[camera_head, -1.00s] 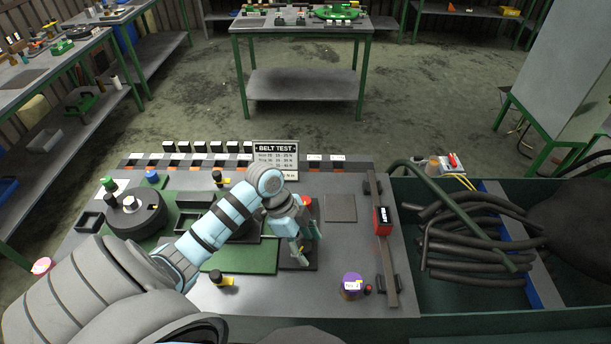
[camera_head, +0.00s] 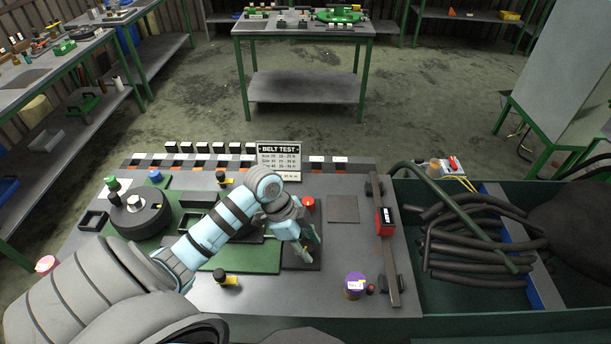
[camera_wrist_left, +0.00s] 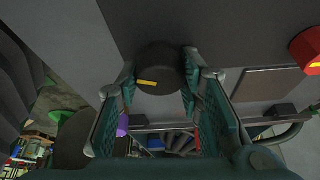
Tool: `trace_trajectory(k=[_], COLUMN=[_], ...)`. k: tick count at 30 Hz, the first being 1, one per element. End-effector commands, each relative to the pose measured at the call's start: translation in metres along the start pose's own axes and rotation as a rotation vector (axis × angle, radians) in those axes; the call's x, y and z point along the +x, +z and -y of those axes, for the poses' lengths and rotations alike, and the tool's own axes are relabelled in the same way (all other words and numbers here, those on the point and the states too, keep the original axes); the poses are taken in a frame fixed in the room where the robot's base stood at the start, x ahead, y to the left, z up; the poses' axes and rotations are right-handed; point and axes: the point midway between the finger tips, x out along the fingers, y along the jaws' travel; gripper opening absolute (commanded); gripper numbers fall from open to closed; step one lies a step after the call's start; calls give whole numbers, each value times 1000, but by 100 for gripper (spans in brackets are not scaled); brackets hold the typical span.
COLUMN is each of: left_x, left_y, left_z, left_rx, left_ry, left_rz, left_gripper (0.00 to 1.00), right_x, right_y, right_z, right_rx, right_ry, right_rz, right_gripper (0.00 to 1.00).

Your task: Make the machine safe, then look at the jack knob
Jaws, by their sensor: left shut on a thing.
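My left gripper (camera_head: 307,246) points down at a dark square plate (camera_head: 290,262) near the middle of the bench. In the left wrist view, its fingers (camera_wrist_left: 160,90) are shut on a round black knob (camera_wrist_left: 158,62) with a yellow mark on its face. In the head view the gripper hides this knob. A red button (camera_head: 307,202) stands just behind the gripper and also shows at the right of the wrist view (camera_wrist_left: 308,48). I cannot tell which control is the jack knob. My right gripper is not in view.
A black round unit (camera_head: 135,216) stands on the bench's left. Black-and-yellow posts (camera_head: 221,178) stand behind and in front of the arm. A BELT TEST sign (camera_head: 279,158) is at the back. A purple-topped pot (camera_head: 354,284), a rail with a red box (camera_head: 386,220) and a hose bin (camera_head: 430,300) lie right.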

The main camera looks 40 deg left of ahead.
Motion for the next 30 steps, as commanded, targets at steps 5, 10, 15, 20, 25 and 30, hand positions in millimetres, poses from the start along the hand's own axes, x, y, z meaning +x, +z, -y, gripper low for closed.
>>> trace_trajectory(k=[5, 10, 15, 20, 25, 30], left_x=[2, 2, 2, 2, 2, 2], left_y=[1, 0, 1, 1, 0, 0], left_z=[-3, -3, -2, -2, -2, -2], left_rx=[-125, -272, -421, -562, -713, -862], left_ry=[-43, -103, -165, -224, -285, -347], left_rz=[-1, -1, 0, 1, 1, 2], left_gripper=[6, 6, 6, 6, 6, 6], right_x=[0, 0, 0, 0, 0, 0], right_y=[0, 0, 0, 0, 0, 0], right_z=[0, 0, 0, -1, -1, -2], right_rx=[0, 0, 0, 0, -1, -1], right_ry=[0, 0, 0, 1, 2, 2], right_rz=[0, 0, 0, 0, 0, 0], right_gripper=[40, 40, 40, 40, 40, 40])
